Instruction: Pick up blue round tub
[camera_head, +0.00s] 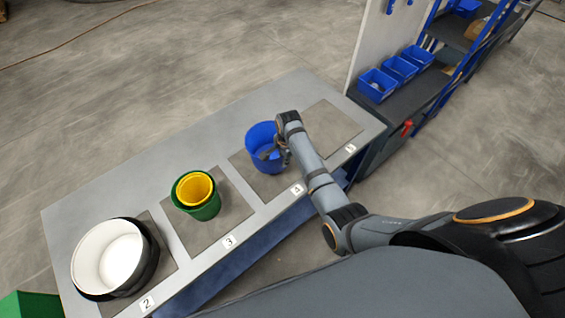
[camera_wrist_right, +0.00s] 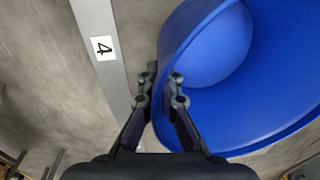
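The blue round tub (camera_head: 265,155) stands upright on the grey mat behind label 4 on the long table. Its inside and thick rim fill the right of the right wrist view (camera_wrist_right: 270,95). My right gripper (camera_head: 277,152) is at the tub's rim, pointing down. In the wrist view the right gripper (camera_wrist_right: 162,88) has one finger outside the wall and one inside, with a gap between the tips and the rim between them. The fingers look partly open; firm contact with the wall does not show. My left gripper is not in view.
A green tub (camera_head: 207,208) with a yellow tub (camera_head: 195,188) inside stands on mat 3. A white tub (camera_head: 107,256) in a black one (camera_head: 149,274) stands on mat 2. The rightmost mat (camera_head: 332,128) is clear. Blue bins (camera_head: 378,84) sit on a rack beyond.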

